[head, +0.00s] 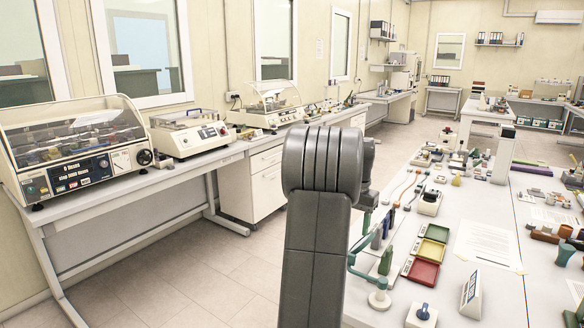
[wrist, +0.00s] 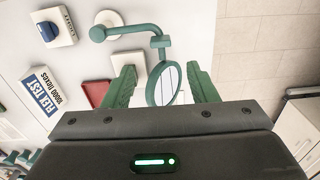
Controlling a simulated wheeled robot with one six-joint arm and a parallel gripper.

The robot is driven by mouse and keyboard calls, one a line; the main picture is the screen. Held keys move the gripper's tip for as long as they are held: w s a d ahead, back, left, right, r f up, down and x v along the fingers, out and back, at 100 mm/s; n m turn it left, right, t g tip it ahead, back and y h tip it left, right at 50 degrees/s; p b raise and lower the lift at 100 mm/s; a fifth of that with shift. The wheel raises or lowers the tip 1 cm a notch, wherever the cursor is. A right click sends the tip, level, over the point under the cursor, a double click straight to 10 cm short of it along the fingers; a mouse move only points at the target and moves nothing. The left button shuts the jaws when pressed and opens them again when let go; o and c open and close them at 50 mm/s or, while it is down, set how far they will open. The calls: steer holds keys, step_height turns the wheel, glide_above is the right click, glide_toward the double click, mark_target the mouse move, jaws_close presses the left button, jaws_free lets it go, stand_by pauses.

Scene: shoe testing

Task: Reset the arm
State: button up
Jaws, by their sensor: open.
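My arm (head: 322,190) rises in the middle of the head view, and its upper part hides my gripper there. In the wrist view my gripper (wrist: 160,68) is open, with its two green fingers spread apart. A round lens or mirror (wrist: 168,88) on a green jointed stand shows between the fingers. I cannot tell how far it lies beyond the fingertips, and nothing looks clamped. The stand's white round base (head: 379,300) is on the near left edge of the white table (head: 497,290) in the head view.
Red, yellow and green trays (head: 424,272), a wedge-shaped sign (head: 472,295) and a small blue-knobbed block (head: 421,314) stand near the table's left edge. A bench (head: 90,205) with testing machines runs along the left wall. The tiled floor (head: 215,275) between is clear.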

steer(key=shift+n, duration=0.3)
steer(key=f, duration=1.1)
steer(key=shift+s+a+f+p, duration=0.1)
steer(key=shift+s+a+p, duration=0.1)
steer(key=shift+p, duration=0.1)
steer(key=s+a+n+b, duration=0.2)
steer(key=s+n+b, duration=0.3)
steer(key=s+n, duration=0.65)
step_height(320, 180, up, 6)
steer(key=shift+w+a+r, duration=0.2)
steer(key=shift+w, duration=0.1)
steer(key=shift+n, duration=0.25)
